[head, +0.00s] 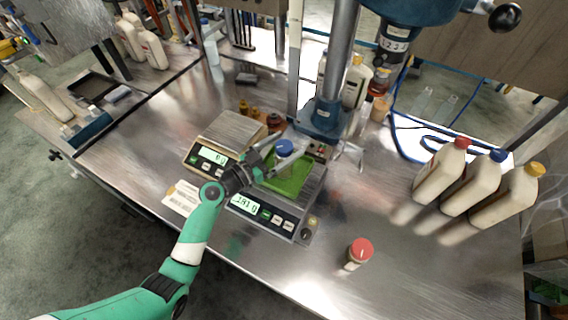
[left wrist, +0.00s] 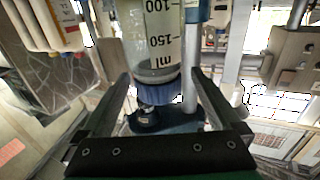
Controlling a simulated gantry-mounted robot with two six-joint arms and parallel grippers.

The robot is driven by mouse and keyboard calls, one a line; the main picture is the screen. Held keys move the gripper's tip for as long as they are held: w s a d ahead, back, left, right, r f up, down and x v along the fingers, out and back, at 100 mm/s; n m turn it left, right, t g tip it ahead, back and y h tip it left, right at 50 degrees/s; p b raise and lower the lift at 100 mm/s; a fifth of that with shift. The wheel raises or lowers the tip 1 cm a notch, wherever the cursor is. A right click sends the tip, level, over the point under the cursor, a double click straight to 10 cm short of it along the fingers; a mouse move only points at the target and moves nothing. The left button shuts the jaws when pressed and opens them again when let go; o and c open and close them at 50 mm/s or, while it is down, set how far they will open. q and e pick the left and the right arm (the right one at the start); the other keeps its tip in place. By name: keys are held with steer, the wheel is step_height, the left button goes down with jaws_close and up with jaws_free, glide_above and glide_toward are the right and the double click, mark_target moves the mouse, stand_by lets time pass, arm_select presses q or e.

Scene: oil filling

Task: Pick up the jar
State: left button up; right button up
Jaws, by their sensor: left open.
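The jar with a blue lid (head: 284,147) stands over the green tray (head: 292,184) on the right-hand scale. In the left wrist view the clear jar (left wrist: 158,38) shows dark volume marks, and its blue lid is toward my gripper. My left gripper (head: 272,155) is open, with its fingers reaching to either side of the jar. In the left wrist view the fingers (left wrist: 162,82) flank the blue lid with gaps, apart from it. A second, small jar with a red lid (head: 359,250) stands on the bench front. My right gripper does not show.
A second scale (head: 228,138) stands to the left. A blue press stand (head: 324,118) with its column rises right behind the jar. Several white bottles (head: 441,172) stand at the right. The bench (head: 410,275) is clear at front right.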

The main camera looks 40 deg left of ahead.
mark_target(290, 143)
arm_select(q)
steer(key=w, duration=0.3)
steer(key=shift+w+d, duration=0.15)
steer(key=shift+d, duration=0.05)
jaws_close()
stand_by(0.4)
